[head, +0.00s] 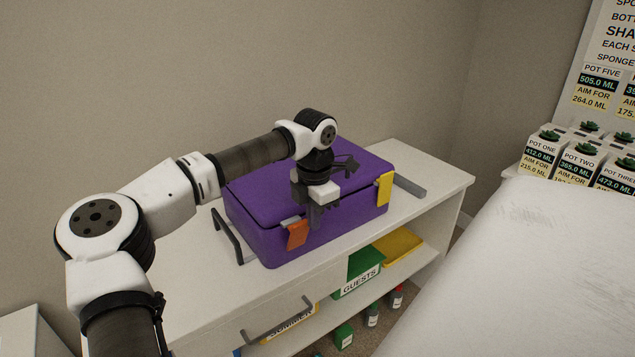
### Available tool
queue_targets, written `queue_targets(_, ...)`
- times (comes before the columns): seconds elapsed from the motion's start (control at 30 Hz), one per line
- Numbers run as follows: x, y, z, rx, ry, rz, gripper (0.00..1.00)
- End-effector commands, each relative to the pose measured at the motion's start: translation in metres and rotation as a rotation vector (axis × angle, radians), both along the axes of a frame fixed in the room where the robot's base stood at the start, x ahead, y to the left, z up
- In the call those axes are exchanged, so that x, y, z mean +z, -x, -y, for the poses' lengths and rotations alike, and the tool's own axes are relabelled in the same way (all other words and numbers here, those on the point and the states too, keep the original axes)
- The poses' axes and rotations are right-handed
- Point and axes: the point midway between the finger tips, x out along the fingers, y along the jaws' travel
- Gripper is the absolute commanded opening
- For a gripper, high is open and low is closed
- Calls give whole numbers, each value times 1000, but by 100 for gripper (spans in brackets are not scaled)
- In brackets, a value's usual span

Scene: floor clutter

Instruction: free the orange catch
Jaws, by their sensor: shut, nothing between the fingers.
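A purple case (264,243) with its lid down sits on a white cabinet top (440,172). An orange catch (298,234) hangs on the case's front face, left of the middle. A yellow catch (385,188) is on the front face toward the right. My gripper (314,222) points down at the case's front edge, just right of the orange catch. Its fingers are shut with nothing between them. Whether the fingers touch the case or the catch cannot be told. My wrist hides part of the lid and the front edge.
A dark handle (228,238) stands at the case's left end and a grey bar (410,187) lies at its right. A green GUESTS box (358,285) and a yellow tray (399,244) are on the shelf below. A white surface (520,270) and labelled plant pots (541,150) are at right.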

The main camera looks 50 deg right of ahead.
Motion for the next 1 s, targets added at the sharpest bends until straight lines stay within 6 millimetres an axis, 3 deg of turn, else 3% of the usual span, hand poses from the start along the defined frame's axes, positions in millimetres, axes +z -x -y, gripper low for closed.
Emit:
queue_targets(0.2, 49, 12, -4, -1, 3, 3, 0)
queue_targets(0.43, 87, 23, -6, -1, 0, 1, 0)
queue_targets(0.63, 99, 27, -8, 0, 0, 1, 0)
queue_targets(1.0, 100, 27, -8, -8, 0, 0, 0)
